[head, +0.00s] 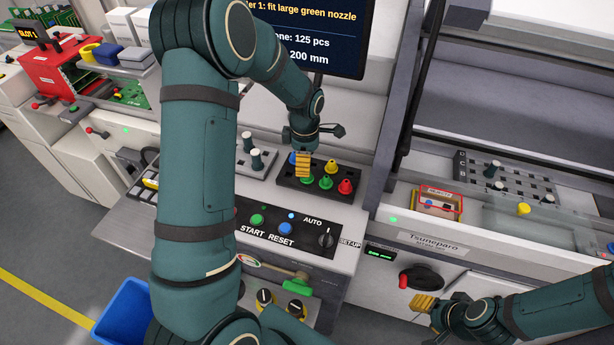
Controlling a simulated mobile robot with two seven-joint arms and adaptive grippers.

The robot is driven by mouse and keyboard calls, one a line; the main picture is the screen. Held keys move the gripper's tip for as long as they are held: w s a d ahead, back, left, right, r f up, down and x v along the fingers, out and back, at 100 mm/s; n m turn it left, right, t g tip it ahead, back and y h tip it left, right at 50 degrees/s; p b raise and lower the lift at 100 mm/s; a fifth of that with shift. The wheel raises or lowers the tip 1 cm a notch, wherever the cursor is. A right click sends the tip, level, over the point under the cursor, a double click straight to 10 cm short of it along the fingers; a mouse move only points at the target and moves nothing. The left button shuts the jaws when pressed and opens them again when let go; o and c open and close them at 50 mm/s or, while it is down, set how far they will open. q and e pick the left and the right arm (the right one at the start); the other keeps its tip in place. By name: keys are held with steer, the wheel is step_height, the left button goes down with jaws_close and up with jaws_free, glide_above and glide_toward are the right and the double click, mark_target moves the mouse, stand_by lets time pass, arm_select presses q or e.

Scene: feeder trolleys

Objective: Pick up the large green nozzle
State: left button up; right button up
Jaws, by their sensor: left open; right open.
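A black nozzle holder (290,184) sits on the machine top in the middle of the head view. It holds a yellow nozzle (331,166), a red nozzle (345,187), a blue one partly hidden behind my fingers, and two green nozzles. One green nozzle (326,183) stands beside the red one; the other green nozzle (307,179) is just below my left fingertips. I cannot tell for sure which green one is larger. My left gripper (304,168) is open, pointing down over the holder. My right gripper (422,303) is open and empty, low at the right, away from the holder.
A grey holder with pale-topped pegs (256,159) stands left of the nozzle holder. A screen (320,40) hangs behind.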

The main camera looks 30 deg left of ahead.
arm_select(q)
steer(key=shift+d+f, duration=0.2)
steer(key=shift+f, duration=1.15)
steer(key=shift+d+f, duration=0.15)
steer(key=shift+f, duration=1.15)
jaws_close()
